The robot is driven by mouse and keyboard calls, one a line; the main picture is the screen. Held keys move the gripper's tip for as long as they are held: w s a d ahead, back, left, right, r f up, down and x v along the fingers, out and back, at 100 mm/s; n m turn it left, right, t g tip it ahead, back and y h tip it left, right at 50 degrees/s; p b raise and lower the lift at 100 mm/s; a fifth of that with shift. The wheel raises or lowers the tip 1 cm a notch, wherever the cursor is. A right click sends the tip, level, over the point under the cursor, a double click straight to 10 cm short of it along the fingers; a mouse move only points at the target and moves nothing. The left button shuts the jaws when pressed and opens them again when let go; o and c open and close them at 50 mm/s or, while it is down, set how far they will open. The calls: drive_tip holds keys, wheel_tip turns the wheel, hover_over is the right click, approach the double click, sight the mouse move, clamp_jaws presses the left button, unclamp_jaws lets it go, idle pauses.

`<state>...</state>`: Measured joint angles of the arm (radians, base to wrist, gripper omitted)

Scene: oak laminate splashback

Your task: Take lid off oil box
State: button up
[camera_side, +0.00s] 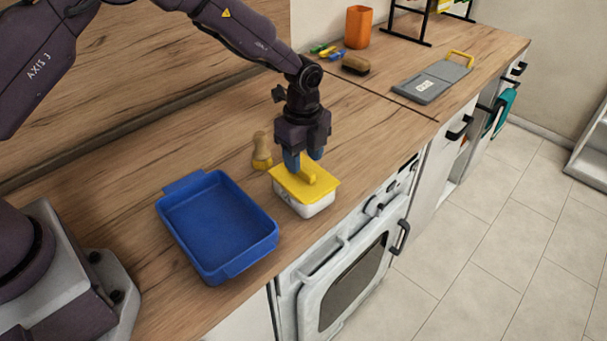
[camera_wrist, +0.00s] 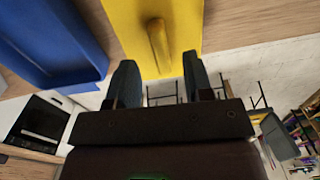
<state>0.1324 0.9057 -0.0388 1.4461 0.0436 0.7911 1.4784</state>
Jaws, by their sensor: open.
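The oil box (camera_side: 311,208) is a small white box on the wooden counter, near its front edge. Its yellow lid (camera_side: 287,184) sits on top, with a raised yellow bar handle (camera_side: 309,174). My gripper (camera_side: 303,160) is directly above the lid, pointing down, with its blue-tipped fingers apart near the handle. In the wrist view the yellow lid (camera_wrist: 185,22) and its handle (camera_wrist: 159,45) lie ahead of my open gripper (camera_wrist: 158,75); the handle lines up with the gap between the fingers. I cannot tell whether the fingers touch the lid.
An empty blue tray (camera_side: 219,222) stands left of the box. A wooden-handled brush or pestle-like item (camera_side: 262,150) stands close behind the box. Farther right are a grey board (camera_side: 432,82), a brown brush (camera_side: 355,64) and an orange cup (camera_side: 358,27). An oven is below the counter edge.

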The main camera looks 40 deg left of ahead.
drive_tip(key=shift+f, duration=1.45)
clamp_jaws()
drive_tip(key=shift+r, duration=0.1)
drive_tip(key=shift+w+r, duration=0.1)
drive_tip(key=shift+r, duration=0.4)
wheel_tip(320, 180, up, 3)
drive_tip(key=shift+f, duration=0.2)
drive_tip(key=s+a+r, duration=0.2)
drive_tip(key=s+r, duration=0.7)
drive_tip(key=s, duration=0.5)
drive_tip(key=shift+r, duration=0.15)
drive_tip(key=shift+a+r, duration=0.1)
drive_tip(key=shift+r, duration=0.05)
